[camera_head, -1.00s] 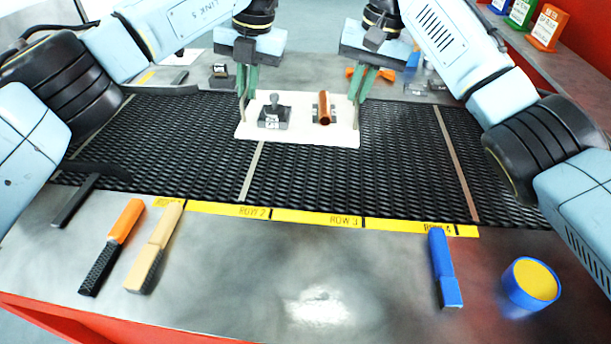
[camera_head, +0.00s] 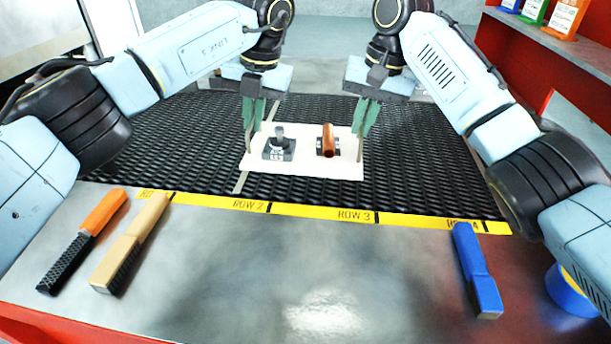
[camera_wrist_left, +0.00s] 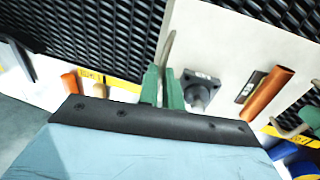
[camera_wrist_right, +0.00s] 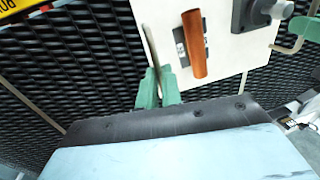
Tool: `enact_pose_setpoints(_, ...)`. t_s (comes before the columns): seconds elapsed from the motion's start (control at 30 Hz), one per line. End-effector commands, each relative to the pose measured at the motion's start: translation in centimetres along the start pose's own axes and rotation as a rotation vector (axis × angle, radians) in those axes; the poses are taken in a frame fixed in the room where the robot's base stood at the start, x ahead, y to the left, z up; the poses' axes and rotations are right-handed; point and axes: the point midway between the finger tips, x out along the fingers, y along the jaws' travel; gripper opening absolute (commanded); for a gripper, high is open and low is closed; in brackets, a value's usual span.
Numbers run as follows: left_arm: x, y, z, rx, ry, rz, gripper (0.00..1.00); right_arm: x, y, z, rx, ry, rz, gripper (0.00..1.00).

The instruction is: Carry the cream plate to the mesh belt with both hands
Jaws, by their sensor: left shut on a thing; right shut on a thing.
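The cream plate (camera_head: 305,172) is a flat white board with upright handles at its left and right ends. It is level over the mesh belt (camera_head: 430,165); whether it touches the mesh I cannot tell. A dark grey block with a knob (camera_head: 279,148) and a copper-brown tube (camera_head: 328,141) stand on it. My left gripper (camera_head: 253,120) is shut on its left handle, and my right gripper (camera_head: 363,125) on its right handle. The plate also shows in the left wrist view (camera_wrist_left: 225,40) and the right wrist view (camera_wrist_right: 225,60).
A yellow strip with row labels (camera_head: 315,212) lines the belt's near edge. On the near metal counter (camera_head: 230,270) lie an orange-handled tool (camera_head: 85,235), a tan brush (camera_head: 130,245) and a blue-handled tool (camera_head: 475,270). A blue container (camera_head: 570,295) stands at right. The counter's middle is clear.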

Motion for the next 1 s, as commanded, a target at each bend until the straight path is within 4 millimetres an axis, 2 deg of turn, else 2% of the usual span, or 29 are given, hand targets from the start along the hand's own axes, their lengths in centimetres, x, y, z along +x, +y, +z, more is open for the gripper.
enact_pose_setpoints(0.47, -0.1, 0.1, 0.0, -0.002, -0.003, 0.000, 0.00, -0.1, 0.0, 0.0, 0.000, 0.003, -0.001, 0.00)
enact_pose_setpoints(1.0, 1.9, -0.3, 0.0, -0.002, -0.002, 0.001, 0.00, 1.9, 0.4, 0.0, 0.000, 0.003, -0.001, 0.00)
